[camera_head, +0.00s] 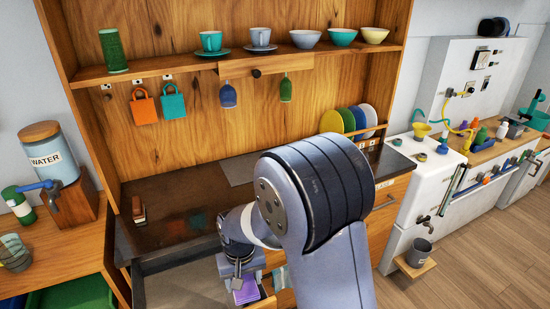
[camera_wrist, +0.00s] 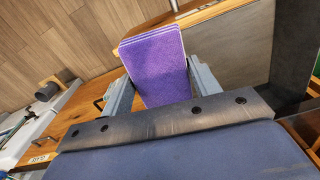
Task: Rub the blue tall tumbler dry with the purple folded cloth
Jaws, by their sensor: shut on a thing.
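The purple folded cloth (camera_head: 246,291) is in my gripper (camera_head: 240,274), low in front of the counter beside an open drawer. In the wrist view the cloth (camera_wrist: 155,65) stands between the two fingers of my gripper (camera_wrist: 160,82), which are shut on it. I cannot make out a blue tall tumbler standing in either view. A blue glass (camera_head: 228,95) hangs upside down under the shelf, and I cannot tell whether it is the tumbler. My arm hides part of the counter.
The open drawer (camera_head: 180,290) juts out below the dark counter (camera_head: 165,215). A green tumbler (camera_head: 113,50), cups and bowls stand on the shelf (camera_head: 170,68). Colored plates (camera_head: 351,121) stand in a rack at the right. A water dispenser (camera_head: 52,160) is at the left. The floor at right is clear.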

